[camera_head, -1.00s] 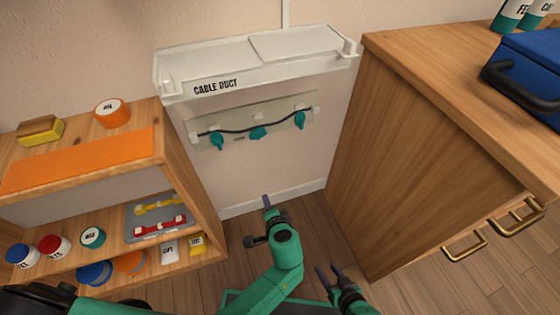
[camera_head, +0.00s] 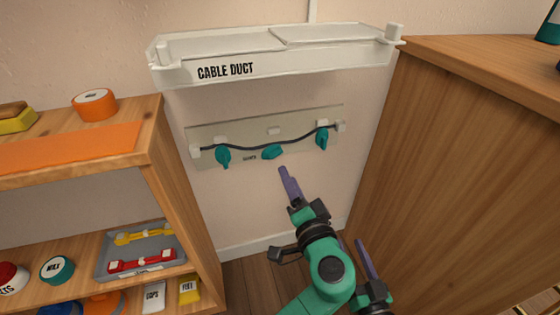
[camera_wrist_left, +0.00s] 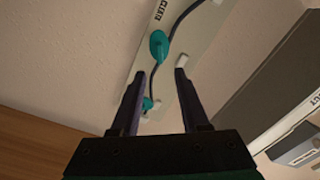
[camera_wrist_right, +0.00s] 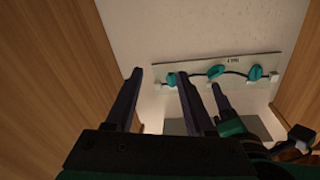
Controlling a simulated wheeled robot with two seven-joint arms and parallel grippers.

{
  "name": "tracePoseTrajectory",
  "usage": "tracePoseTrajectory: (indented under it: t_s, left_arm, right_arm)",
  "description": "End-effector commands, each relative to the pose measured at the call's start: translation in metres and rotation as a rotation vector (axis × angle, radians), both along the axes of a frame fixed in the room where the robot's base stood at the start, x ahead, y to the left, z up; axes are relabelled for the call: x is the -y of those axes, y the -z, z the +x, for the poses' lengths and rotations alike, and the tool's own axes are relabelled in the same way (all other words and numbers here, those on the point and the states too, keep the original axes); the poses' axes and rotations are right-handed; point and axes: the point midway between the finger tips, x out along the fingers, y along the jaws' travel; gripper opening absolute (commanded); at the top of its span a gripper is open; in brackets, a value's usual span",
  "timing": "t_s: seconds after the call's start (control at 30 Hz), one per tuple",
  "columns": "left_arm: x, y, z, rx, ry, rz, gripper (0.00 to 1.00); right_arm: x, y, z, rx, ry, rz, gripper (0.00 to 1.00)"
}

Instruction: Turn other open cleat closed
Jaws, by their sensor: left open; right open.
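A pale panel (camera_head: 303,125) on the wall carries a dark cable and three teal cleats. The left cleat (camera_head: 223,157) and right cleat (camera_head: 322,140) point downward; the middle cleat (camera_head: 272,152) lies sideways, slightly tilted. All three show in the right wrist view, the middle one (camera_wrist_right: 215,72) included. My left gripper (camera_head: 289,183) is open and empty, below and right of the middle cleat, apart from it. In the left wrist view, one cleat (camera_wrist_left: 159,44) is beyond its fingertips and another (camera_wrist_left: 148,103) shows between its fingers. My right gripper (camera_head: 357,258) is open and empty, lower right.
A white cable duct (camera_head: 270,58) juts out above the panel. A wooden shelf (camera_head: 185,190) with jars and a grey tray (camera_head: 105,265) stands left. A wooden cabinet (camera_head: 460,150) stands close on the right. The wall below the panel is clear.

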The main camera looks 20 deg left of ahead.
Motion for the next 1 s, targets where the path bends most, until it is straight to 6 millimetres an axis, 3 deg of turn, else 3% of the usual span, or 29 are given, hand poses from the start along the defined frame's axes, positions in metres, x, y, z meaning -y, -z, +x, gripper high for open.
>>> tracePoseTrajectory:
  t_s: [0.3,0.6,0.77,1.0]
  left_arm:
    - [-0.021,0.001,0.033,0.001,-0.001,0.002,0.45]
    - [-0.039,0.001,0.061,0.000,-0.001,0.002,0.45]
    - [-0.043,0.001,0.069,-0.001,0.000,0.001,0.45]
    - [-0.044,0.000,0.069,-0.001,0.001,0.000,0.45]
  right_arm:
    - [0.007,-0.080,0.030,0.244,0.035,0.039,0.54]
    - [0.015,-0.156,0.038,0.465,0.065,0.076,0.54]
    - [0.018,-0.176,0.037,0.522,0.073,0.086,0.54]
    - [0.018,-0.178,0.037,0.530,0.074,0.087,0.54]
